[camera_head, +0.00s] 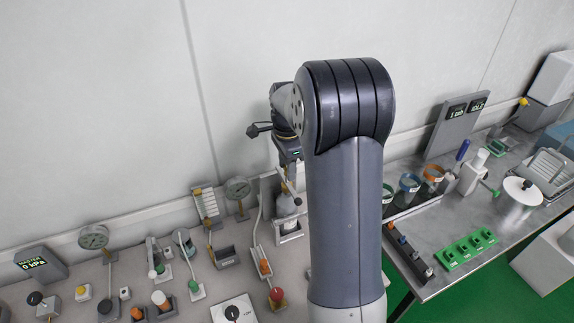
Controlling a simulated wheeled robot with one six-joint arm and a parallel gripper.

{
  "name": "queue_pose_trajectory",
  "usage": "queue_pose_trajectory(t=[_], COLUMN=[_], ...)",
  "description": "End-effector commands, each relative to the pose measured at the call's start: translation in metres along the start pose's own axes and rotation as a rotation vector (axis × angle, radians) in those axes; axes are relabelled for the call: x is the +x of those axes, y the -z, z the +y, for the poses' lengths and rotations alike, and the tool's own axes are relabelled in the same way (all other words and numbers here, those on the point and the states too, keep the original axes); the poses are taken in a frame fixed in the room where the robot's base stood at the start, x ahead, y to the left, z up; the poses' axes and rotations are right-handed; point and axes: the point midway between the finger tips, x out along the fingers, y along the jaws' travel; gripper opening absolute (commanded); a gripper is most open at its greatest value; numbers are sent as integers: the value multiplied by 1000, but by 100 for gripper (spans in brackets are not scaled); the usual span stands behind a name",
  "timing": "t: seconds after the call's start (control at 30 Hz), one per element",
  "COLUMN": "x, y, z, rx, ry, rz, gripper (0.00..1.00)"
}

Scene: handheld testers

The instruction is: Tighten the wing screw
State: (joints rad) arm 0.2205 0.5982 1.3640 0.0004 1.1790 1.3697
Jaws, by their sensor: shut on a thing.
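My gripper (289,172) points down in the middle of the bench, partly hidden behind my own arm. It is shut on a small brass-coloured piece, the wing screw (285,187), at the top of a grey cylinder (286,206). The piece is too small to make out its wings or how far in it sits. The cylinder stands upright in a grey holder (290,238).
Left of the cylinder are a round gauge (237,189), a sloped lever track (258,250) and a "MASTER 0 kPa" display (34,263). On the right, a metal table (440,213) carries cups, a green block (467,248) and a white-lidded pot (522,192). My arm hides the bench centre.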

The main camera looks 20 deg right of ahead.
Motion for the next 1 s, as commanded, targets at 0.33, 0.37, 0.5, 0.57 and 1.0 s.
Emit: queue_pose_trajectory(t=[0.33, 0.37, 0.5, 0.57, 1.0], x=[0, 0, 0, -2, -77], y=[0, 0, 0, 0, 0], z=[0, 0, 0, 0, -1], rx=[0, 0, -1, -1, -1], ry=[1, 1, 0, 1, 6], rz=[0, 0, 0, 0, 1], gripper=[64, 64, 64, 64, 64])
